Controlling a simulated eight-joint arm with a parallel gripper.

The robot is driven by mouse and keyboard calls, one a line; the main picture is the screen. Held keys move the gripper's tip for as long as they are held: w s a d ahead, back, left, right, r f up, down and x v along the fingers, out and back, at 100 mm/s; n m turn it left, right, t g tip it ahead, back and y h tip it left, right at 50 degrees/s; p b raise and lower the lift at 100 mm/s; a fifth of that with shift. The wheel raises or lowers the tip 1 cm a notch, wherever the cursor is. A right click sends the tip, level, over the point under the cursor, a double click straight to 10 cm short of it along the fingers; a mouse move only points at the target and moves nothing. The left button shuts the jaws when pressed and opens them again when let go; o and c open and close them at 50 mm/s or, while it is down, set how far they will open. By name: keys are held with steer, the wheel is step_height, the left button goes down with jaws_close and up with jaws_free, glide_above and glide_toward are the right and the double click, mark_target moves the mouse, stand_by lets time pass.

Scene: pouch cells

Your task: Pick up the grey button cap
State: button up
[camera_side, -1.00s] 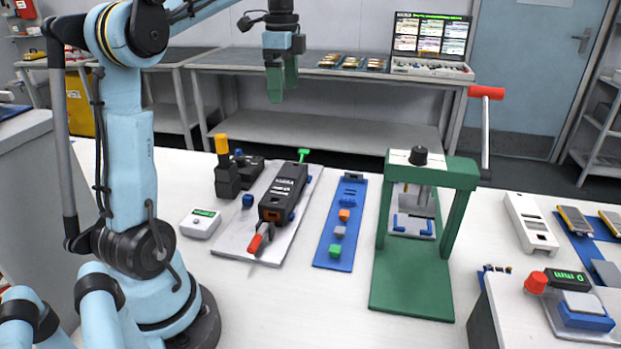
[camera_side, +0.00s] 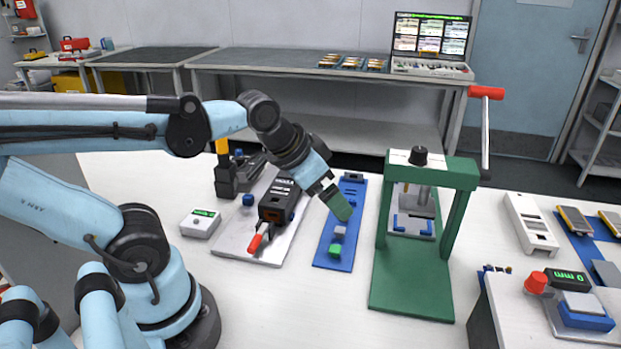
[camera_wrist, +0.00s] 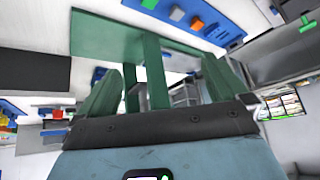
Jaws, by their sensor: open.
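The grey button cap (camera_side: 339,231) is a small block on the blue strip (camera_side: 328,262) in the side view, between a green cap (camera_side: 335,250) in front and the spot where an orange cap stood. My gripper (camera_side: 341,208) has green fingers and is tilted down to the right. Its tips appear just above and behind the grey cap in the picture and hide the orange cap. In the wrist view my gripper (camera_wrist: 160,85) shows its two green fingers spread apart with nothing held between them.
A green press (camera_side: 412,285) with a red-handled lever stands right of the strip. A black device (camera_side: 277,207) with a red handle sits on a grey plate to its left, near a small white meter (camera_side: 200,224). The white table front is clear.

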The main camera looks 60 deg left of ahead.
steer(key=shift+s+d+f, duration=0.3)
steer(key=shift+d+f, duration=0.1)
steer(key=shift+f, duration=0.05)
steer(key=shift+c, duration=0.5)
steer(key=shift+s+d+f+n, duration=0.1)
steer(key=shift+f+n, duration=0.05)
steer(key=shift+n, duration=0.15)
steer(key=shift+c, duration=1.1)
steer(key=c, duration=0.5)
